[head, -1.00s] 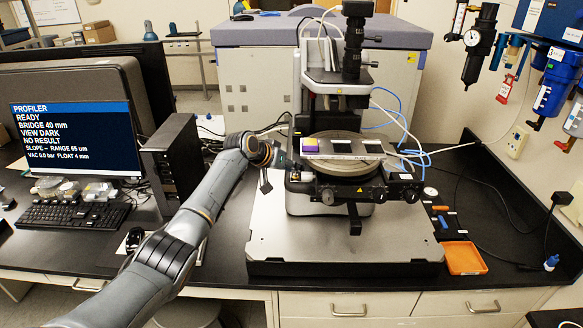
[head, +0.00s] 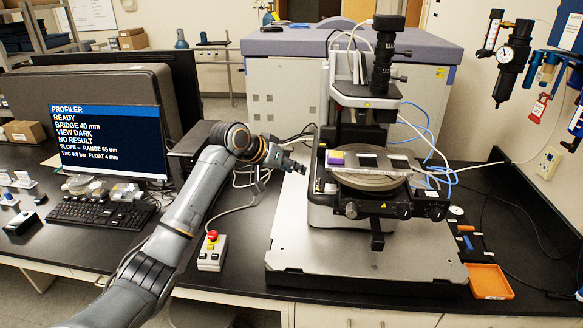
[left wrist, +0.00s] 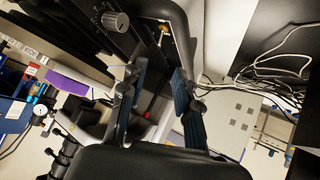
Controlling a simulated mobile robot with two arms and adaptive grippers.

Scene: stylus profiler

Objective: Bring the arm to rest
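My left arm comes in from the lower left of the head view. Its gripper (head: 298,167) is small there, just left of the profiler's stage (head: 368,181), and looks clear of it. In the left wrist view the two dark fingers of the left gripper (left wrist: 158,105) stand apart with nothing held between them. Beyond them is the dark body of the profiler with a grey knob (left wrist: 116,22). A purple piece (left wrist: 80,82) also shows there; in the head view the purple block (head: 337,158) sits at the left of the plate over the stage. My right gripper is not in view.
The profiler stands on a metal base plate (head: 300,250). Left of it are a red-button control box (head: 212,250), a keyboard (head: 100,212) and a monitor (head: 108,128) reading READY. An orange tray (head: 488,281) lies at right. Cables run behind the arm.

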